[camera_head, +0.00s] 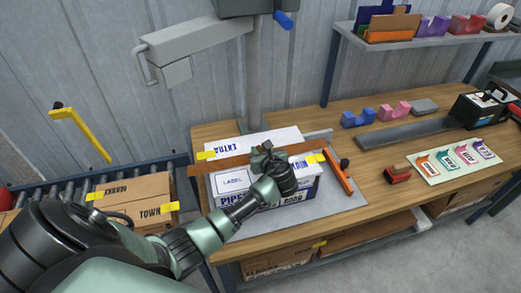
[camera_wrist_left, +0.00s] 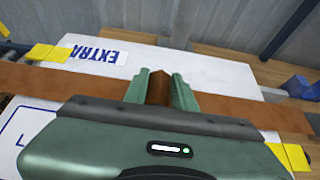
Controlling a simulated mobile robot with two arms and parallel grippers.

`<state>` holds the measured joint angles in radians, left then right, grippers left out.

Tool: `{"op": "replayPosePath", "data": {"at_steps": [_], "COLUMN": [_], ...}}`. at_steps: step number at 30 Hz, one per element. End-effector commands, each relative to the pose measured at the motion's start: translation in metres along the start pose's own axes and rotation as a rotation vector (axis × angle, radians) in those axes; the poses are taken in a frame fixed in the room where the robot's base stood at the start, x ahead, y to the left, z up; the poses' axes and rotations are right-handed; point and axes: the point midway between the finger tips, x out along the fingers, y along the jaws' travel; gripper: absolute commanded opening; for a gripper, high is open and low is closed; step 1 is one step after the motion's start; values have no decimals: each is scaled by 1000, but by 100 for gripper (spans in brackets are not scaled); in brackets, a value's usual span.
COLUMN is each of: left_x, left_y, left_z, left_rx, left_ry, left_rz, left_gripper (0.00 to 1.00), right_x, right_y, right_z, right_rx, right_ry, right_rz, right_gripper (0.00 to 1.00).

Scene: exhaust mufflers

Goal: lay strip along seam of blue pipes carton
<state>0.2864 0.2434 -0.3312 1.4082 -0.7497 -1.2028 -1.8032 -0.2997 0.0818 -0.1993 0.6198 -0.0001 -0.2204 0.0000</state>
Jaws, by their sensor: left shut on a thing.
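The blue pipes carton (camera_head: 232,182) stands on the bench, with a white top, a "LABEL" box and blue lettering on its front. The strip (camera_head: 222,160) is long, flat and brown. It lies across the carton top, past both sides, and also crosses the left wrist view (camera_wrist_left: 60,82). My left gripper (camera_head: 266,158) is over the carton top. In the left wrist view its fingers (camera_wrist_left: 160,90) are shut on the strip's middle, which shows as a brown ridge between them. The gripper hides the seam there. My right gripper is out of view.
Yellow tabs (camera_head: 206,155) sit on the carton. An orange-handled tool (camera_head: 336,176) lies right of it. Brown cartons (camera_head: 135,205) stand on the roller conveyor at left. A metal post (camera_head: 253,75) rises behind. Colored cards (camera_head: 455,160) lie at right.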

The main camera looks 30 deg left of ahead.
Motion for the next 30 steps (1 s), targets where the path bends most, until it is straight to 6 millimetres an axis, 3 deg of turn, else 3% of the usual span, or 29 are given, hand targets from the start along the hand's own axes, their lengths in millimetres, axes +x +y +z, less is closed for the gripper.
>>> {"op": "replayPosePath", "data": {"at_steps": [3,4,6,18,30], "left_x": [1,1,1,-4,-64], "left_y": [0,0,0,0,0], "left_z": [-2,-2,-2,-3,-4], "left_rx": [1,0,0,0,-1], "left_ry": [0,-1,-1,0,0], "left_rz": [0,0,0,-2,-2], "left_gripper": [0,34,51,51,51], "right_x": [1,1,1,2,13], "right_y": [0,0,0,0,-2], "right_z": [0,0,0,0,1], "right_rx": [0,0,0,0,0], "right_ry": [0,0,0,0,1], "right_rz": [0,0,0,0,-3], "right_gripper": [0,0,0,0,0]}}
